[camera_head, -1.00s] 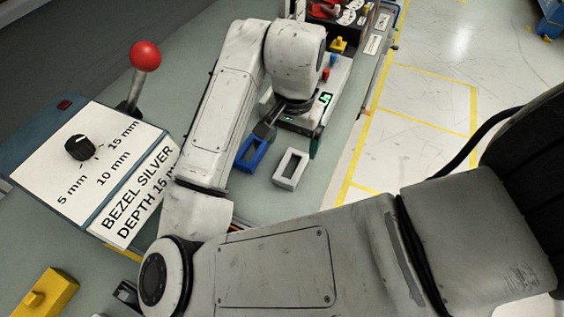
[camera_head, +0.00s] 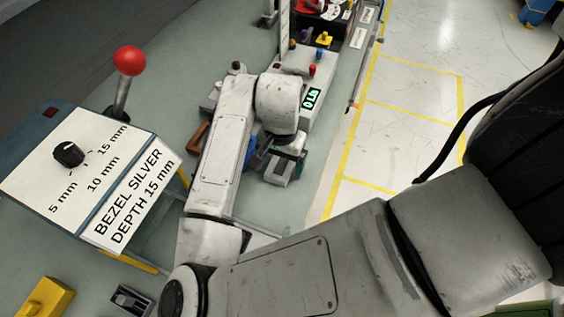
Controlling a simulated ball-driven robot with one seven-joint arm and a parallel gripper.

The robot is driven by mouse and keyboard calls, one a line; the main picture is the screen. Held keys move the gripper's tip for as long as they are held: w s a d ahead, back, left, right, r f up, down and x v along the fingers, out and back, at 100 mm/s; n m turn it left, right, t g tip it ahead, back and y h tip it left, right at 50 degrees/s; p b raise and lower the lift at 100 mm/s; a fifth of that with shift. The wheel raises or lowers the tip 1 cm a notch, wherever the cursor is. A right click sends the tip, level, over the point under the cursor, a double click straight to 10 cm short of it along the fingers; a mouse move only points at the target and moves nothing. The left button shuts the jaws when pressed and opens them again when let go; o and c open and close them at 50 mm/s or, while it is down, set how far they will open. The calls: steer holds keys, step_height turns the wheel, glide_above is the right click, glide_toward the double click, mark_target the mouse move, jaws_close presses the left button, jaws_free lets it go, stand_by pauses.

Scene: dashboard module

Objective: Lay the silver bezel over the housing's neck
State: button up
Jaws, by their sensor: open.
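The silver bezel (camera_head: 277,178), a light grey rectangular frame, lies on the grey-green bench near the middle of the head view. My gripper (camera_head: 285,160) is over its far end, with my wrist hiding part of the jaws. The jaws are open; I cannot tell whether they touch the bezel. A blue bezel (camera_head: 249,160) is mostly hidden behind my arm, just left of the silver one. A brown-orange frame (camera_head: 196,140) shows left of my arm. I cannot clearly make out the housing or its neck.
A sign (camera_head: 138,198) reads "BEZEL SILVER DEPTH 15 mm", beside a black knob (camera_head: 69,154) marked 5, 10 and 15 mm. A red-ball lever (camera_head: 129,61) stands behind. A white unit with a lit green display (camera_head: 312,97) stands beyond my gripper. A yellow block (camera_head: 45,298) sits lower left.

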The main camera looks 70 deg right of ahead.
steer(key=shift+f, duration=0.25)
stand_by(0.4)
steer(key=shift+c, duration=0.3)
steer(key=c, duration=1.1)
